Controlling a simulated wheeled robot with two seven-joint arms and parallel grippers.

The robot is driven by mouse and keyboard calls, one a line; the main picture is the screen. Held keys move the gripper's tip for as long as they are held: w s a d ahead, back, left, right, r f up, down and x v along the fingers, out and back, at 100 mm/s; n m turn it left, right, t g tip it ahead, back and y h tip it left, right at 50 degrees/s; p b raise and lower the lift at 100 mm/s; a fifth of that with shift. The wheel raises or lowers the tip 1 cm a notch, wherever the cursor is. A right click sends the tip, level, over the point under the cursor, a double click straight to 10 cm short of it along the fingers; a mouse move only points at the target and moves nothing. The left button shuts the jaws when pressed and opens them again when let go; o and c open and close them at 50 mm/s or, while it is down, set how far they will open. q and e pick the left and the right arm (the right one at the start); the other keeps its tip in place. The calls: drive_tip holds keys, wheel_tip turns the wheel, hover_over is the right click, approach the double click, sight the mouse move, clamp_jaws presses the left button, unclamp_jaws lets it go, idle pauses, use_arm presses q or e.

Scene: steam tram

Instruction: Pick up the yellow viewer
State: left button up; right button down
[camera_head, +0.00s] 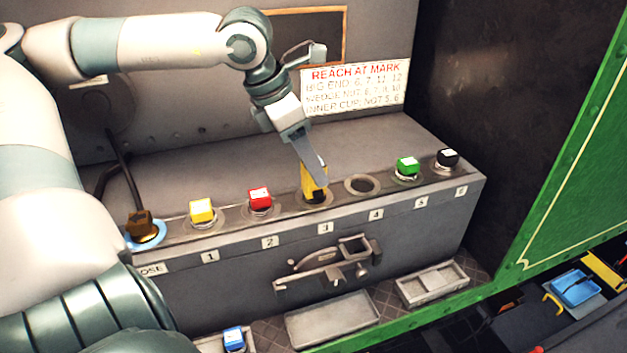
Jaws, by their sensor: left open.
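A tall yellow piece (308,184), which I take for the yellow viewer, stands upright in the round socket above label 3 on the grey ledge. Its lower part looks dark. My left gripper (321,181) comes down over it from above, with its jaws open. One grey finger covers part of the yellow piece, and the other finger is hard to make out. I cannot tell whether the fingers touch it. A shorter yellow block (202,209) with a white top sits above label 1. My right gripper is not in view.
A red block (260,198) stands left of the gripper. An empty socket (362,186), a green block (407,167) and a black block (447,158) are to the right. A brown piece (140,225) sits at far left. A sign (354,87) is behind; trays (332,318) lie below.

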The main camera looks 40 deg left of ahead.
use_arm(q)
clamp_jaws()
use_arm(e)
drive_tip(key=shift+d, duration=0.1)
use_arm(q)
drive_tip(key=shift+r, duration=0.15)
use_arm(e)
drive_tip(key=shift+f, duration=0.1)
